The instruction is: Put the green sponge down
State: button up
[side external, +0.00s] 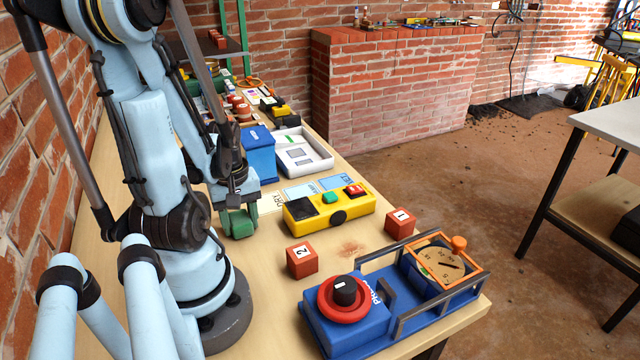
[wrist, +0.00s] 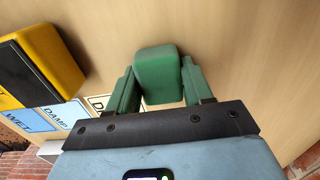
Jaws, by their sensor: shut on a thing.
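The green sponge (wrist: 158,74) sits between the green fingers of my gripper (wrist: 160,92) in the wrist view. My gripper is shut on it. In the side view my gripper (side external: 239,212) points down over the wooden table, with the sponge (side external: 240,226) low between its fingers. I cannot tell whether the sponge touches the table. The WET card (wrist: 30,121), the DAMP card (wrist: 66,114) and a partly hidden white card (wrist: 98,103) lie in a row beside my gripper.
A yellow control box (side external: 328,207) stands right of my gripper. Red blocks (side external: 302,260) (side external: 400,221) and a blue fixture with a red knob (side external: 344,295) are nearer the front. A blue bin (side external: 259,155) and white tray (side external: 304,155) stand behind. Bare table lies around my gripper's front.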

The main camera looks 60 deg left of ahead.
aim_at(240, 217)
jog(key=shift+f, duration=0.25)
jog(key=o, duration=1.1)
notch_tip(240, 217, up, 12)
jog(key=shift+r, duration=0.2)
jog(key=w+d+r+m+t, duration=0.1)
jog(key=w+d+m+t, duration=0.6)
jog(key=w+d+m, duration=1)
jog(key=shift+w+d+r+m, duration=0.15)
jog(key=shift+w+r+m, duration=0.25)
jog(key=shift+w+m, duration=0.15)
